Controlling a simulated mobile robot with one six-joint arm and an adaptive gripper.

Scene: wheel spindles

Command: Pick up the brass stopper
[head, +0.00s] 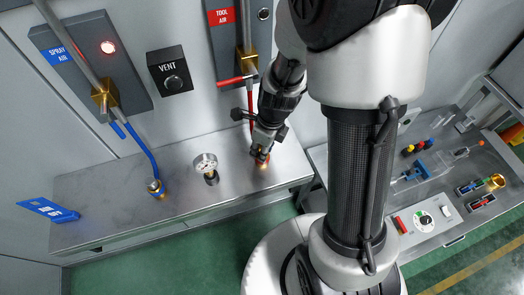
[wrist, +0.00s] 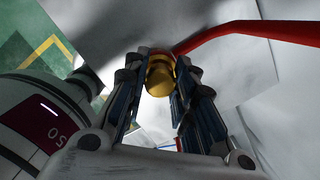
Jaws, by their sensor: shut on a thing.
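My gripper (head: 261,154) is over the right part of the metal shelf in the head view. In the wrist view its two fingers (wrist: 162,66) are closed around the brass stopper (wrist: 159,80), a short rounded yellow-gold piece with a reddish edge. In the head view only a small orange-gold bit of the stopper (head: 263,162) shows below the fingers. A red hose (wrist: 240,28) runs to the right from beside the stopper in the wrist view; whether it joins the stopper is hidden. I cannot tell whether the stopper is clear of the shelf.
A pressure gauge (head: 206,162) stands left of my gripper on the shelf (head: 110,207). A blue hose (head: 142,150) ends in a brass fitting (head: 156,188). Wall panels and a VENT box (head: 170,73) are behind. A cluttered bench (head: 440,190) stands right.

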